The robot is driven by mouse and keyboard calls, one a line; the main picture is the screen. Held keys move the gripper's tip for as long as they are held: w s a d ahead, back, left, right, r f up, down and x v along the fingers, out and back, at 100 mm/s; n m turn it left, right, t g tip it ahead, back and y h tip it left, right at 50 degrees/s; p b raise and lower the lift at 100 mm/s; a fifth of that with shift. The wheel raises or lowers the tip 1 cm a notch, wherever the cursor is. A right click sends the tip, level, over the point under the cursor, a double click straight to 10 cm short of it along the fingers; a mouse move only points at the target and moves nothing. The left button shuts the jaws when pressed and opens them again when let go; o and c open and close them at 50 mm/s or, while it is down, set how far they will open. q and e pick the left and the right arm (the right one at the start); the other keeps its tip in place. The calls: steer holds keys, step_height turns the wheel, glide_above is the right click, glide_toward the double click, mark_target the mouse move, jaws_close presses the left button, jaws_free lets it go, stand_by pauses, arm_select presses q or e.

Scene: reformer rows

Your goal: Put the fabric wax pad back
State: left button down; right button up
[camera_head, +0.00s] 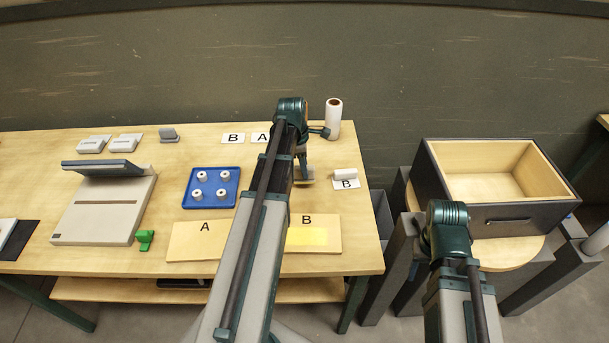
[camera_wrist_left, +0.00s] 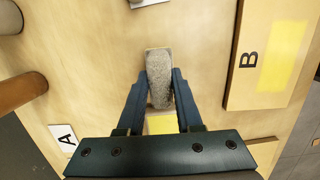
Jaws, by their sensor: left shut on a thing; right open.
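My left gripper (camera_head: 306,179) is low over the right part of the workbench, between the back cards and board B. In the left wrist view its fingers (camera_wrist_left: 160,90) are shut on a grey, fuzzy fabric pad (camera_wrist_left: 160,78) with a tan edge at its far end. A yellow patch shows between the fingers; I cannot tell what it belongs to. I cannot tell whether the pad touches the table. Cards B (camera_head: 233,138) and A (camera_head: 260,137) lie at the back. A white block (camera_head: 344,173) rests on another B card (camera_head: 347,184). My right gripper is hidden below its arm.
Board A (camera_head: 195,240) and board B (camera_head: 328,220), with a yellow patch, lie at the front. A blue tray (camera_head: 211,205) holds several white rollers. A white roll (camera_head: 333,118) stands at the back right. An open drawer box (camera_head: 435,183) stands on the right stool.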

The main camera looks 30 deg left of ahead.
arm_select(q)
steer(key=shift+f+b, duration=0.7)
steer(key=shift+f, duration=0.5)
arm_select(e)
steer(key=shift+f, duration=1.2)
arm_select(q)
steer(key=shift+f, duration=0.1)
arm_select(e)
steer(key=shift+f, duration=0.1)
arm_select(q)
steer(key=shift+f, duration=0.15)
steer(key=c, duration=0.6)
jaws_free()
steer(key=shift+r, duration=0.25)
steer(key=r+p, duration=0.4)
steer(key=a+r+p, duration=0.1)
steer(key=r+p, duration=0.3)
steer(key=s+r+p, duration=0.1)
steer(key=r+p, duration=0.3)
steer(key=shift+a, duration=0.2)
arm_select(e)
step_height(320, 180, up, 12)
arm_select(q)
steer(key=shift+f, duration=0.1)
